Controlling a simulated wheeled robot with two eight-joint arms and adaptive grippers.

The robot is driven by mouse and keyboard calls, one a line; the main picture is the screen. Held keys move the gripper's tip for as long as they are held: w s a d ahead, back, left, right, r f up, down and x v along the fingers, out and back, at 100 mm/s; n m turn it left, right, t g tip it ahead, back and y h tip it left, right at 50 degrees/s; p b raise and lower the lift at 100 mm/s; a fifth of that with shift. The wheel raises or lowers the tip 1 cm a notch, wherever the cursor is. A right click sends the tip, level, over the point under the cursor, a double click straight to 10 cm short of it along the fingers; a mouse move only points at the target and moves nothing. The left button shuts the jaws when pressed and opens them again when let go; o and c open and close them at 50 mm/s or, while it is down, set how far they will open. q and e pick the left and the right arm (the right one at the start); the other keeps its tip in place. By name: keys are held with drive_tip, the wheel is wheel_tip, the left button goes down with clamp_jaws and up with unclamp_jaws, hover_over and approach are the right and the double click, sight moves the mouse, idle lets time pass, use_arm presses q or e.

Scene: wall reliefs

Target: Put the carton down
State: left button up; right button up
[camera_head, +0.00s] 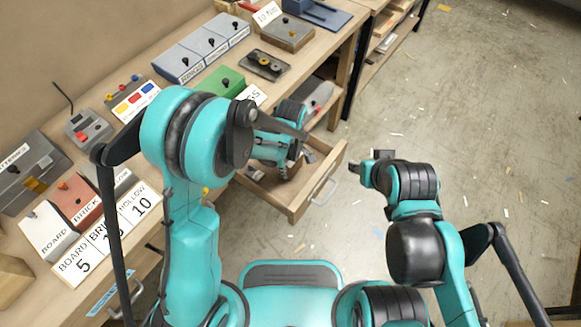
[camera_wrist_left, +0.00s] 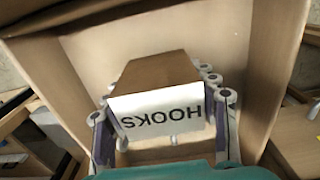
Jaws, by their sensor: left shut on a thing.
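The carton (camera_wrist_left: 158,75) is a small brown box with a white label reading HOOKS, upside down in the left wrist view. My left gripper (camera_wrist_left: 165,115) is shut on it, one finger on each side. The carton is inside the outline of the open wooden drawer (camera_wrist_left: 270,60); I cannot tell whether it touches the drawer floor. In the head view my left gripper (camera_head: 290,160) reaches down into the drawer (camera_head: 298,207), and the arm and gripper mostly hide the carton. My right gripper (camera_head: 366,162) is empty, its fingers apart, right of the drawer.
The floor (camera_head: 460,110) to the right is open, with scattered scraps.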

use_arm(q)
drive_tip(key=shift+f, duration=0.9)
drive_tip(key=o, duration=1.3)
drive_tip(key=shift+f+b, duration=0.1)
drive_tip(key=shift+b, duration=0.2)
wheel_tip(320, 180, up, 12)
drive_tip(key=p, duration=0.4)
drive_tip(key=shift+r+p, duration=0.2)
drive_tip(key=shift+p, duration=0.2)
drive_tip(key=s+a+r+m+t, duration=0.2)
drive_tip(key=s+a+r+m, duration=0.1)
drive_tip(key=a, duration=0.3)
drive_tip(key=s+a+r+m+t, duration=0.2)
drive_tip(key=s+a+r+m, duration=0.2)
drive_tip(key=s+a+r, duration=0.1)
drive_tip(key=s+a+r+m+t, duration=0.3)
drive_tip(key=s+a+r, duration=0.1)
drive_tip(key=a, duration=0.3)
drive_tip(key=shift+r+m, duration=0.4)
drive_tip(key=shift+r, duration=0.4)
